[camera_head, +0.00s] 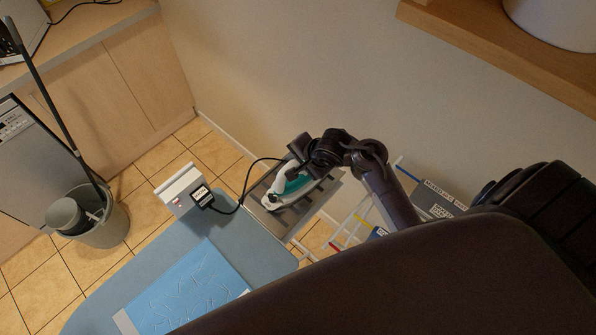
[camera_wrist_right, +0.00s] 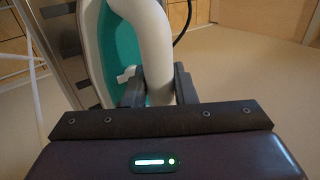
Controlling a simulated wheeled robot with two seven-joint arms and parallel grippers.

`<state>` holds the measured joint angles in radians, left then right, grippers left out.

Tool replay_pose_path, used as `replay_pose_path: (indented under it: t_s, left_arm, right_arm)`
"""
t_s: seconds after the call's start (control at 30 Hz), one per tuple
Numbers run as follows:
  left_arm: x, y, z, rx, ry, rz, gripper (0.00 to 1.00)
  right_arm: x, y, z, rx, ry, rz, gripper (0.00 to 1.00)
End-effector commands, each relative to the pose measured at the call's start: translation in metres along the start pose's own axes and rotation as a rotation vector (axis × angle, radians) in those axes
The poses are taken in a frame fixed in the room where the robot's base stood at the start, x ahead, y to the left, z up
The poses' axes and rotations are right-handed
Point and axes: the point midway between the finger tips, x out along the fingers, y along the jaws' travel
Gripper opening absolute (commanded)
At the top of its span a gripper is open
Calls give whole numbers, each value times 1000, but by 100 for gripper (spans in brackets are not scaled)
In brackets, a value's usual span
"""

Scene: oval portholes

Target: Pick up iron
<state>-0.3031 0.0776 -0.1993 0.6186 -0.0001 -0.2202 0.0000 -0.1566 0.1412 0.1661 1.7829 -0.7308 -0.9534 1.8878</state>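The iron (camera_head: 289,187), white and teal with a black cord, lies on the grey metal rest at the end of the blue ironing board (camera_head: 262,232). My right gripper (camera_head: 299,169) reaches it from the right and is at its handle. In the right wrist view the iron's teal and white body (camera_wrist_right: 120,50) rises ahead. Its white handle passes between the two dark fingers of my right gripper (camera_wrist_right: 160,88), which appear to press against it on both sides. I cannot tell any gap under the iron. My left gripper is not in view.
A blue cloth (camera_head: 187,293) lies on the board. A white box with a plug and cord (camera_head: 184,190) is at the board's edge. A grey bucket (camera_head: 103,222) with a mop stands at left. A wall is behind the iron; a wooden shelf (camera_head: 500,45) is upper right.

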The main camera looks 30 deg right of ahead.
Motion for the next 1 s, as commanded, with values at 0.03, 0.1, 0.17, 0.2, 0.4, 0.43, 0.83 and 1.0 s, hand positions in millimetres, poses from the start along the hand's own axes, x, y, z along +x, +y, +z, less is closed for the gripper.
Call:
replay_pose_path:
  t_s: [0.03, 0.1, 0.17, 0.2, 0.4, 0.43, 0.83, 1.0]
  left_arm:
    - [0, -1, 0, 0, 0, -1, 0]
    - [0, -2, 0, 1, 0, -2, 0]
    - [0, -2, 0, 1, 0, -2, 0]
    - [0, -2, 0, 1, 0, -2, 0]
    - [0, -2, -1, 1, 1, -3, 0]
    - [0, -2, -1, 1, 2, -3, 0]
    - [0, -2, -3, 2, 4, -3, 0]
    - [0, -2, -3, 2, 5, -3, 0]
  right_arm:
    - [0, 0, 0, 0, -1, 0, 6]
    - [0, 0, 0, 0, -1, 0, 0]
    - [0, 0, 0, 0, -1, 0, 0]
    - [0, 0, 0, 0, -1, 0, 0]
    - [0, 0, 1, -1, -1, 0, 0]
    - [0, 0, 1, -1, -1, 0, 0]
    - [0, 0, 1, -1, -2, 0, 0]
    - [0, 0, 1, -1, -2, 1, 0]
